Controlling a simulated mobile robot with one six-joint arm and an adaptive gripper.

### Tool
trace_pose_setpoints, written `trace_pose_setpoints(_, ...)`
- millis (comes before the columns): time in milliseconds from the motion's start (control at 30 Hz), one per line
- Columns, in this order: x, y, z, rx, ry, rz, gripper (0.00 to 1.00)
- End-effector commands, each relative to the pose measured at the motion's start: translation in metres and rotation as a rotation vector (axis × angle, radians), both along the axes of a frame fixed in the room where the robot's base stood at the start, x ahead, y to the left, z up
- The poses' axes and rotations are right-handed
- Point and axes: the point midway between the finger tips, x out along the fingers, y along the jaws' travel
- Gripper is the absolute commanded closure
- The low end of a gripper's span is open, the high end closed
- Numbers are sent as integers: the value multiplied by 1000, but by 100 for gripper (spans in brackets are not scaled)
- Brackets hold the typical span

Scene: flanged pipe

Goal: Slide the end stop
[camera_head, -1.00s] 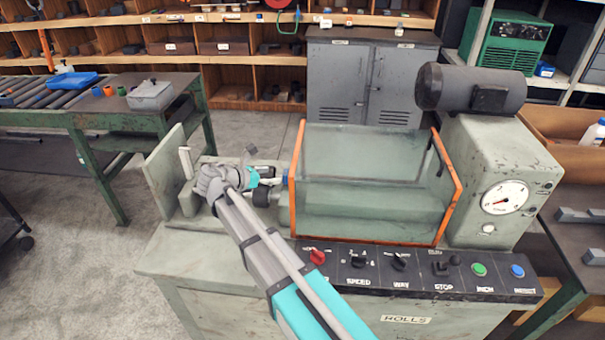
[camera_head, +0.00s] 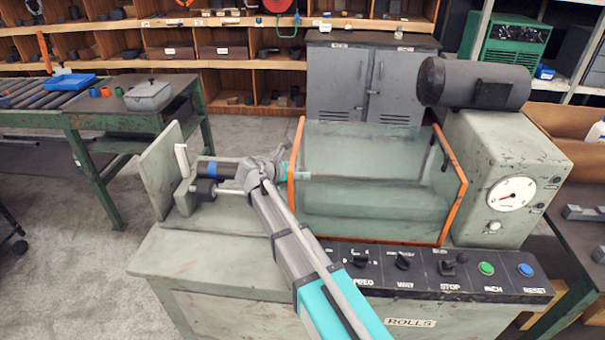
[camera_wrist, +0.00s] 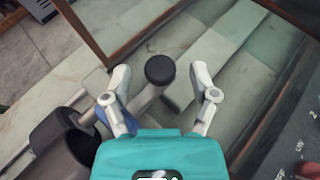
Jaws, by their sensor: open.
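A grey post with a round black cap (camera_wrist: 160,69) stands between the two fingers of my gripper (camera_wrist: 160,78) in the wrist view. The fingers are spread on either side of it, and I cannot tell if either touches. In the head view my gripper (camera_head: 272,170) is at the left edge of the orange-framed guard (camera_head: 292,190), and its fingers are mostly hidden. To its left, a dark bar with a blue band (camera_head: 212,169) and a black roller (camera_head: 204,189) lie on the machine bed. I cannot tell for sure which part is the end stop.
A grey upright plate (camera_head: 163,170) and a pale lever (camera_head: 182,160) stand at the bed's left end. The clear guard encloses the bed's middle. A gauge housing (camera_head: 500,150) and motor (camera_head: 473,83) stand right.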

Motion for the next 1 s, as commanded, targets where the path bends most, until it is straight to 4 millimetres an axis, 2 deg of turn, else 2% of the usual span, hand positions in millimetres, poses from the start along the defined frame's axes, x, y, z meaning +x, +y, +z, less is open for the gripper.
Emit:
trace_pose_setpoints(433, 4, -4, -2, 0, 0, 1, 24)
trace_pose_setpoints(467, 4, -4, -2, 0, 0, 1, 28)
trace_pose_setpoints(833, 4, -3, -2, 0, 0, 1, 97)
trace_pose_setpoints(867, 4, -3, -2, 0, 0, 1, 100)
trace_pose_setpoints(1000, 4, -3, -2, 0, 0, 1, 100)
